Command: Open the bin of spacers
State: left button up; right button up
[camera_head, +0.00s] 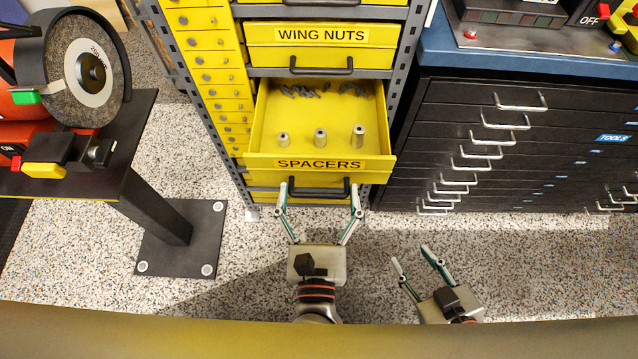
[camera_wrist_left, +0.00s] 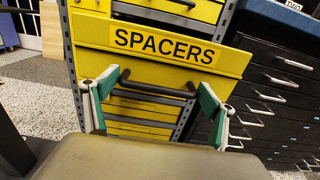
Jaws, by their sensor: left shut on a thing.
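The yellow bin labelled SPACERS (camera_head: 320,164) is pulled out of the cabinet, and its inside shows in the head view. Three upright metal spacers (camera_head: 320,138) stand inside, and several small dark parts (camera_head: 300,90) lie at the back. The label also shows on the bin front (camera_wrist_left: 165,47) in the left wrist view. My left gripper (camera_head: 321,188) is shut on the bin's black handle (camera_wrist_left: 155,88), with one finger at each end of it. My right gripper (camera_head: 412,255) is open and empty above the floor to the right.
A closed WING NUTS bin (camera_head: 305,46) sits above. A black tool chest (camera_head: 500,150) with silver handles stands right of the cabinet. A bench grinder (camera_head: 85,70) on a black stand (camera_head: 160,210) is at left. Speckled floor (camera_head: 240,235) is clear in front.

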pick_arm(q)
jog(key=o, duration=1.6)
jog(key=shift+c, duration=0.2)
notch_tip(320, 180, up, 10)
